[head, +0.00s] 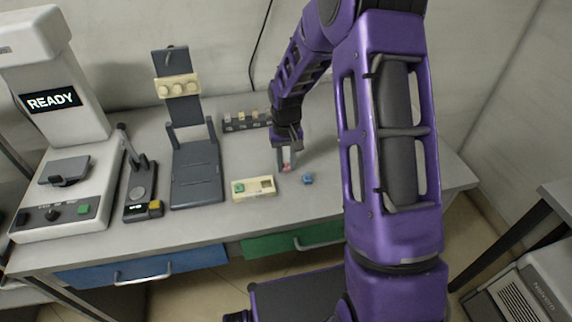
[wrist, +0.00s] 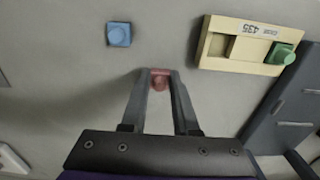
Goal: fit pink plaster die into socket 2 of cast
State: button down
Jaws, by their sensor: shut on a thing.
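The pink plaster die (wrist: 160,80) is between the fingertips of my gripper (wrist: 160,76) in the wrist view. My gripper (head: 287,166) is shut on it, and in the head view a bit of the pink die (head: 286,168) shows at the fingertips, just above or on the bench; I cannot tell which. The cream cast (head: 253,196) lies to the left and nearer the bench front. In the wrist view the cast (wrist: 213,62) is at the upper right, marked 435, with a green die (wrist: 281,54) at one end and an empty recess (wrist: 218,44) at the other.
A blue die (head: 307,179) stands on the bench right of the cast; it shows in the wrist view too (wrist: 119,34). A dark rack (head: 247,121) with several pieces is behind. A grey articulator-like stand (head: 196,175) and a READY machine (head: 62,170) stand left.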

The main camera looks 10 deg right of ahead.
jog(key=shift+f, duration=0.25)
jog(key=shift+f, duration=0.15)
jog(key=c, duration=0.7)
grip_release()
